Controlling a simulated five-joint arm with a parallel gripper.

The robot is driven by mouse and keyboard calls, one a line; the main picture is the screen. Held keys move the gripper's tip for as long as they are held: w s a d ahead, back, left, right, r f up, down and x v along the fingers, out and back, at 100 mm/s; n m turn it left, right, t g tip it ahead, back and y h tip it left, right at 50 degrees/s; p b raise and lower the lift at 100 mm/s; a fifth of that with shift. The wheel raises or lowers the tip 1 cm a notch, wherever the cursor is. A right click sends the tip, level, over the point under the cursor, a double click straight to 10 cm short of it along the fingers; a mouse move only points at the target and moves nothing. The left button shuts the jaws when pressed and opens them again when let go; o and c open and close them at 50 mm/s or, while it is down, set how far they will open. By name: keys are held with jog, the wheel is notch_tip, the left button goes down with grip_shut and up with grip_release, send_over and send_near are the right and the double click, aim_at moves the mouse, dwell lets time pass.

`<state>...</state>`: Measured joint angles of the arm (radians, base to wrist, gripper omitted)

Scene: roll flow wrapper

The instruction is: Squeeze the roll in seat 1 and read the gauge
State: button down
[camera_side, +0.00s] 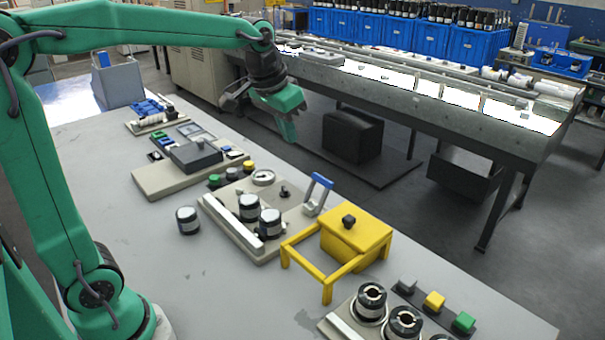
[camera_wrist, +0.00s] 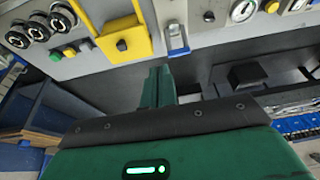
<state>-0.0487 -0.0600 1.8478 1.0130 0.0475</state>
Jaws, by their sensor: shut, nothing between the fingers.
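Two dark rolls with white label bands, a rear one (camera_side: 249,207) and a front one (camera_side: 270,224), stand on the beige gauge station (camera_side: 225,222) in the side view. I cannot tell which seat is seat 1. A round white gauge (camera_side: 263,177) sits on the same station; its reading is too small to make out. The gauge also shows at the top of the wrist view (camera_wrist: 243,10). My gripper (camera_side: 291,136) is shut and empty, raised above and behind the station, away from the rolls. Its closed fingers show in the wrist view (camera_wrist: 158,85).
A loose roll (camera_side: 188,221) stands on the table left of the station. A blue-handled lever (camera_side: 318,190) and a yellow box on a frame (camera_side: 356,238) stand right of it. A station with several rolls (camera_side: 403,322) is at front right. Bare table lies in front.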

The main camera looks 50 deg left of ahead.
jog(key=w+a+f+g, duration=0.1)
jog(key=w+a+f, duration=0.1)
jog(key=w+f, duration=0.3)
jog(key=w+a+f, duration=0.2)
jog(key=w+f, duration=0.4)
jog(key=w, duration=0.7)
jog(key=shift+w+g, duration=0.35)
jog(key=shift+g, duration=0.05)
jog(key=shift+f, duration=0.2)
notch_tip(320, 180, down, 8)
jog(key=s, duration=0.1)
jog(key=shift+s+r, duration=0.2)
jog(key=shift+s, duration=0.15)
dwell(0.4)
jog(key=shift+s, duration=0.15)
dwell(0.4)
